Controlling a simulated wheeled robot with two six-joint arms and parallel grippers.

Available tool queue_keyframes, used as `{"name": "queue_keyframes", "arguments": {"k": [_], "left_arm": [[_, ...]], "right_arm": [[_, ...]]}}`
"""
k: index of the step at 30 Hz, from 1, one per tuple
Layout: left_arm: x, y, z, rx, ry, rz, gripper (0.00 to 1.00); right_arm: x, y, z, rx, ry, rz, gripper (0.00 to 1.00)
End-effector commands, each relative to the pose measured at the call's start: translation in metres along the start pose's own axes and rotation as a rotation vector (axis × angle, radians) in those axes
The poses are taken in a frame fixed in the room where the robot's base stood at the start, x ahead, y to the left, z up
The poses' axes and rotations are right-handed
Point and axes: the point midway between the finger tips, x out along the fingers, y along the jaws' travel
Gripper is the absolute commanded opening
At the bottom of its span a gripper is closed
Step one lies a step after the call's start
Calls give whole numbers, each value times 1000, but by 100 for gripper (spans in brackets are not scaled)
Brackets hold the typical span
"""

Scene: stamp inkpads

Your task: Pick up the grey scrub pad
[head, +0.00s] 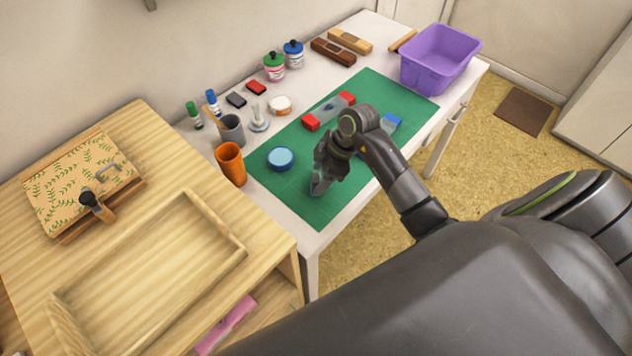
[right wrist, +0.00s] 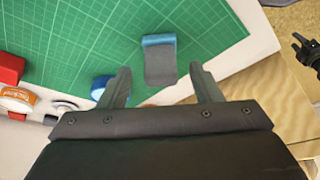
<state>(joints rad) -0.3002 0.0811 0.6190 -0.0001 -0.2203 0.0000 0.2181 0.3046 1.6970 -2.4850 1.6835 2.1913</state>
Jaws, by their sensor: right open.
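The grey scrub pad (right wrist: 159,68) lies on the green cutting mat (right wrist: 60,40); it is a grey block with a blue edge along its far side. In the head view the pad (head: 318,187) is mostly hidden beneath my right gripper (head: 324,172). In the right wrist view my right gripper (right wrist: 158,85) is open and empty, its two fingers apart, with the pad just ahead of the gap between them. A dark jointed part at the right edge of the wrist view looks like my left gripper (right wrist: 306,52); its jaws are unclear.
A round blue tin (head: 281,158) sits on the mat near the right gripper. An orange cup (head: 230,163) and a grey cup (head: 232,130) stand left of the mat. A red-ended item (head: 330,110) lies farther back. A purple bin (head: 440,58) stands at the far right.

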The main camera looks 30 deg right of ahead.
Motion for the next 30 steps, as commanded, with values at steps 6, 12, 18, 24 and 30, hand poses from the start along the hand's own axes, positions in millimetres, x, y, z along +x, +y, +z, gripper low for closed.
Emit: {"name": "queue_keyframes", "arguments": {"k": [6, 12, 18, 24, 30], "left_arm": [[-3, 0, -1, 0, 2, 0, 54], [-3, 0, -2, 0, 3, 0, 54], [-3, 0, -2, 0, 3, 0, 54], [-3, 0, -2, 0, 3, 0, 54], [-3, 1, -2, 0, 3, 1, 54]], "right_arm": [[26, -1, -2, 1, 1, -2, 58], [28, -1, -1, 0, -1, 0, 58], [28, -1, -1, 0, 0, 0, 40], [28, -1, -1, 0, 0, 0, 14], [28, 0, -1, 0, 0, 0, 10]]}}
